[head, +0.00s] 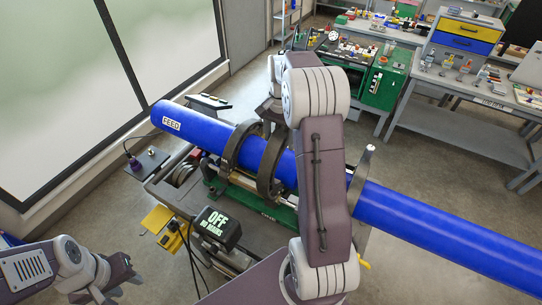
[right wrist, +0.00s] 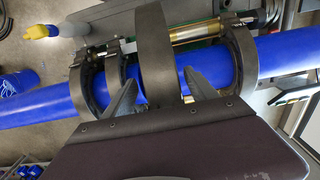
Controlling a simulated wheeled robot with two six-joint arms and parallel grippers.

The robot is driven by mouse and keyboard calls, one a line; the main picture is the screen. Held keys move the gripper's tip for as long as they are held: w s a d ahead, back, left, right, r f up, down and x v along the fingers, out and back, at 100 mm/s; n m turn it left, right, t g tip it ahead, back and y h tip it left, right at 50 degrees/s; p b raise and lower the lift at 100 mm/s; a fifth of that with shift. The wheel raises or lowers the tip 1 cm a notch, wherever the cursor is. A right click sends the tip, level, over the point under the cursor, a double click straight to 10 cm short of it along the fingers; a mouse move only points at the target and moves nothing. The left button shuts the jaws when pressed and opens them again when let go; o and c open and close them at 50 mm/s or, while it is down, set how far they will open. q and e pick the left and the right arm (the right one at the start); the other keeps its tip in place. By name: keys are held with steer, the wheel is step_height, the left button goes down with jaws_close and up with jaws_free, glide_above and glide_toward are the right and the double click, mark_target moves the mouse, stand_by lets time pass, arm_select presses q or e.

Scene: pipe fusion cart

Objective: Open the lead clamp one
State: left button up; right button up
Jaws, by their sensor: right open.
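A long blue pipe (head: 205,127) labelled FEED lies across the cart through dark ring clamps. Two clamps, one at the left (head: 238,150) and one nearer the middle (head: 268,165), show around it; another clamp (head: 360,172) is right of my arm. I cannot tell which is lead clamp one. In the right wrist view my right gripper (right wrist: 160,95) is open, its fingers either side of a dark clamp band (right wrist: 155,45) over the pipe; contact is unclear. My right arm hides part of the clamps in the head view. My left gripper (head: 112,280) is low at the left, away from the pipe.
A black box reading OFF (head: 217,228) stands at the cart's front, beside a yellow part (head: 157,218). Workbenches with tools (head: 460,75) and a green cabinet (head: 388,85) stand behind. Floor is open between the cart and the benches.

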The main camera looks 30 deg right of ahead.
mark_target(274, 147)
steer(key=c, duration=0.4)
steer(key=shift+w+d+f, duration=0.25)
steer(key=shift+w+d, duration=0.1)
steer(key=shift+w, duration=0.05)
steer(key=c, duration=0.9)
arm_select(q)
steer(key=shift+w+d, duration=0.3)
steer(key=shift+w, duration=0.05)
arm_select(e)
steer(key=shift+s+a+f+b, duration=0.1)
steer(key=shift+s+a+b, duration=0.2)
steer(key=shift+a, duration=0.2)
steer(key=a, duration=0.1)
steer(key=s+a+b, duration=0.1)
steer(key=shift+s+a, duration=0.15)
steer(key=shift+a, duration=0.2)
arm_select(q)
steer(key=shift+f, duration=0.9)
arm_select(e)
steer(key=shift+o, duration=0.2)
steer(key=shift+s+a+r, duration=0.2)
steer(key=shift+a, duration=0.1)
